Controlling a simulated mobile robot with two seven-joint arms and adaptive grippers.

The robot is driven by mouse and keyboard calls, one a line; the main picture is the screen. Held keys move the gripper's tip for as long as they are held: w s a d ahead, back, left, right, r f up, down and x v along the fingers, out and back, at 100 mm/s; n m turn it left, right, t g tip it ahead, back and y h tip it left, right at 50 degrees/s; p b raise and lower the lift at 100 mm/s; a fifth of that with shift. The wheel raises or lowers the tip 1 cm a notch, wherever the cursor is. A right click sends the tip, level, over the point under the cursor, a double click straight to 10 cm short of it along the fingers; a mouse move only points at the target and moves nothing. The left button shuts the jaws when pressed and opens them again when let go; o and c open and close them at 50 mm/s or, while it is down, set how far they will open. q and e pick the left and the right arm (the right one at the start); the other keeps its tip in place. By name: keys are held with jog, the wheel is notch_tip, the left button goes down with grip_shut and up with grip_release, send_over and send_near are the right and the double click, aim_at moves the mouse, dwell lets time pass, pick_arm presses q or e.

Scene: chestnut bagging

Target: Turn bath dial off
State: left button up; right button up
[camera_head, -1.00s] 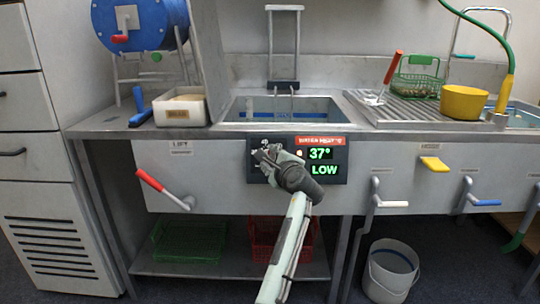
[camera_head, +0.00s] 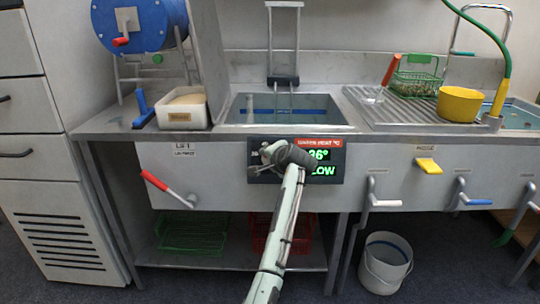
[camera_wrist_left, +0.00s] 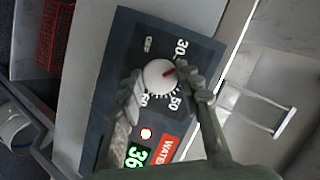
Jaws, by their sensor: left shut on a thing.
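The bath dial (camera_wrist_left: 157,77) is a round pale knob with a red pointer mark on a dark control panel (camera_wrist_left: 118,50). In the wrist view, the pointer lies between the 30 and 50 marks, away from the OFF label (camera_wrist_left: 148,44). My left gripper (camera_wrist_left: 162,86) is shut on the dial, one finger on each side. In the head view, my left gripper (camera_head: 267,152) covers the dial at the left part of the panel (camera_head: 262,178). The green display (camera_head: 320,154) reads 36°, with LOW partly hidden below. My right gripper is not in view.
A sink basin (camera_head: 284,103) lies above the panel. A red-handled lever (camera_head: 155,180) is at left, and yellow (camera_head: 429,166), white and blue handles are at right. A bucket (camera_head: 386,268) stands on the floor. A yellow pot (camera_head: 464,103) sits on the drainboard.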

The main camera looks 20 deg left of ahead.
pick_arm(q)
jog(key=n+h, duration=0.2)
jog(key=n, duration=0.2)
jog(key=n+h, duration=0.2)
jog(key=n, duration=0.2)
jog(key=n+t+h, duration=0.1)
jog(key=n+h, duration=0.1)
jog(key=n, duration=0.3)
jog(key=shift+a+r, duration=0.15)
jog(key=shift+a, duration=0.25)
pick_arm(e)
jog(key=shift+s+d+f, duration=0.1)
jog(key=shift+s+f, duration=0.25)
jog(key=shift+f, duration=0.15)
pick_arm(q)
jog(key=shift+n, duration=0.3)
jog(key=o, duration=1.2)
jog(key=shift+c, duration=0.2)
jog(key=shift+s, duration=0.1)
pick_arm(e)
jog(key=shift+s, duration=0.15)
pick_arm(q)
jog(key=a+v, duration=0.1)
jog(key=v, duration=1)
jog(key=shift+s+d+r, duration=0.2)
jog(key=shift+s+d, duration=0.2)
jog(key=shift+d, duration=0.05)
